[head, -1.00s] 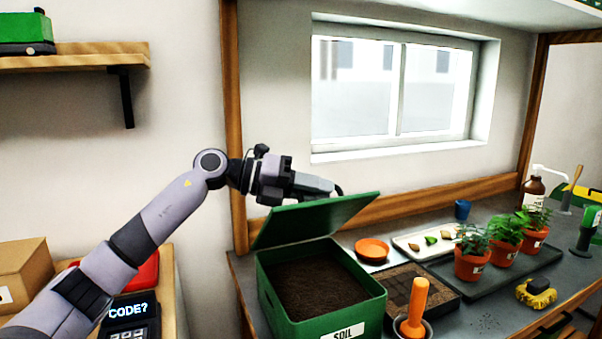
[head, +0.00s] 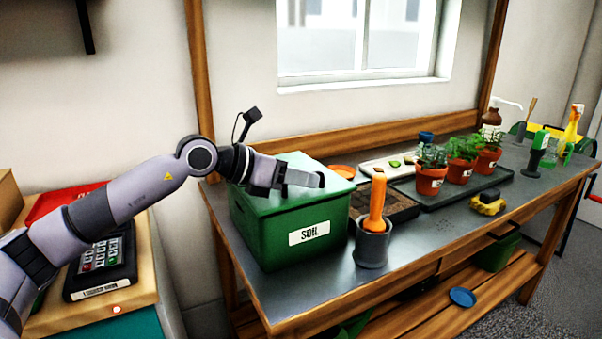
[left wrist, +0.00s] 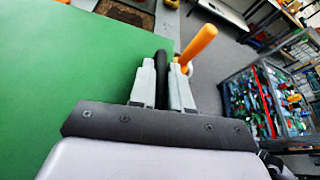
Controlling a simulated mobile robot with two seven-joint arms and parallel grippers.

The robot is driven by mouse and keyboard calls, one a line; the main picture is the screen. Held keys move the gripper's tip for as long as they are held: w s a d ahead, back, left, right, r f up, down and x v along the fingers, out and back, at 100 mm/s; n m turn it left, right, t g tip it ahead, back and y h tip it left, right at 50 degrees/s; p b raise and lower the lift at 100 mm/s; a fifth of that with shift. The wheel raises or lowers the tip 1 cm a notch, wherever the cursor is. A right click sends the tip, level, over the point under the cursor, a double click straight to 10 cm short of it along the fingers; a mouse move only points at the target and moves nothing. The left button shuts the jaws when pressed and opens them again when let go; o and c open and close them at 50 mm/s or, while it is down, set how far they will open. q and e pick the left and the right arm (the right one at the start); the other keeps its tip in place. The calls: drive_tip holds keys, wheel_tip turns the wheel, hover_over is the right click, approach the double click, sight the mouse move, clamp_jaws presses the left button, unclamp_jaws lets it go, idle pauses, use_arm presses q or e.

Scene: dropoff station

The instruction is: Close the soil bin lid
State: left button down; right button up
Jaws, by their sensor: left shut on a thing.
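The green soil bin (head: 270,240), with a white SOIL label, stands at the left end of the bench. Its green lid (head: 310,164) lies flat over the top and no soil shows. The lid also fills the left of the left wrist view (left wrist: 60,70). My left gripper (head: 318,180) is over the lid's front part. In the left wrist view its fingers (left wrist: 161,88) are shut on a black bar, which looks like the lid handle (left wrist: 161,68). My arm and gripper hide part of the lid. My right gripper is not in view.
A grey pot (head: 372,247) holding an orange-handled tool (head: 377,200) stands just right of the bin. A seedling tray (head: 385,207), several potted plants (head: 431,181) and a yellow-black sponge (head: 488,204) are farther right. A keypad device (head: 100,262) sits on the left table.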

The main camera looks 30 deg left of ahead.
use_arm(q)
drive_tip(key=shift+d+f, duration=0.1)
drive_tip(key=shift+f, duration=0.3)
drive_tip(key=shift+s+f, duration=0.1)
drive_tip(key=shift+f, duration=0.05)
drive_tip(key=c, duration=1.2)
unclamp_jaws()
drive_tip(key=shift+o, duration=0.2)
